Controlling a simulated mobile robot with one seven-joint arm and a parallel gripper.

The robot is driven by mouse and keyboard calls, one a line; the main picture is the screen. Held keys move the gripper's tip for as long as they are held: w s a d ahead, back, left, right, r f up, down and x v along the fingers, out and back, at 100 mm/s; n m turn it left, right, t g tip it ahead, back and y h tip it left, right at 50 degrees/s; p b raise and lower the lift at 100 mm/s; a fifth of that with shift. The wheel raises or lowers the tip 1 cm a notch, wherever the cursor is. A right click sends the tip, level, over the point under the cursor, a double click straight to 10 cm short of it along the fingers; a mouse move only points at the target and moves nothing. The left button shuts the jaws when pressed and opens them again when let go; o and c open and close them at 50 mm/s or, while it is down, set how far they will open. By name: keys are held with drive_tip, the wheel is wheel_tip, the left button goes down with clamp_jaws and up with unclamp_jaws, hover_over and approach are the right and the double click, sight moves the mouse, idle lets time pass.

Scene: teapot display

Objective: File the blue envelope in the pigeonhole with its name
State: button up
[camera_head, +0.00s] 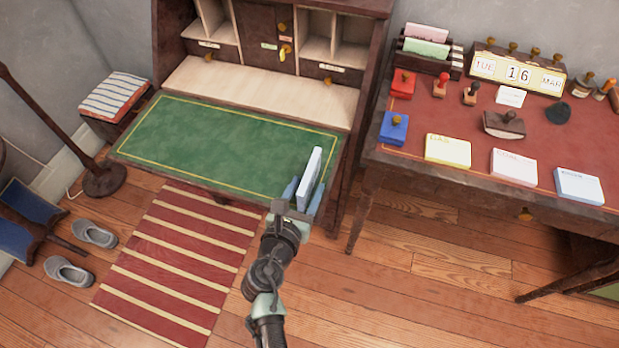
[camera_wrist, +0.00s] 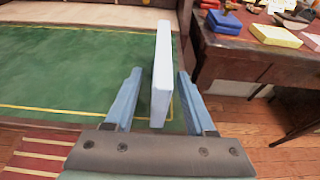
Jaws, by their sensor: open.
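A pale blue-white envelope-like slab (camera_head: 311,172) stands on its narrow edge at the right front of the green desk flap. My gripper (camera_head: 304,190) is open, with one blue finger on each side of this slab. The wrist view shows the slab (camera_wrist: 161,75) between the fingers, with gaps on both sides. The desk's upper part has left pigeonholes (camera_head: 213,25) and right pigeonholes (camera_head: 345,45) with small labels, too small to read.
The green desk flap (camera_head: 200,145) is otherwise clear. A striped rug (camera_head: 175,260) lies in front.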

drive_tip(key=shift+x, duration=1.4)
clamp_jaws()
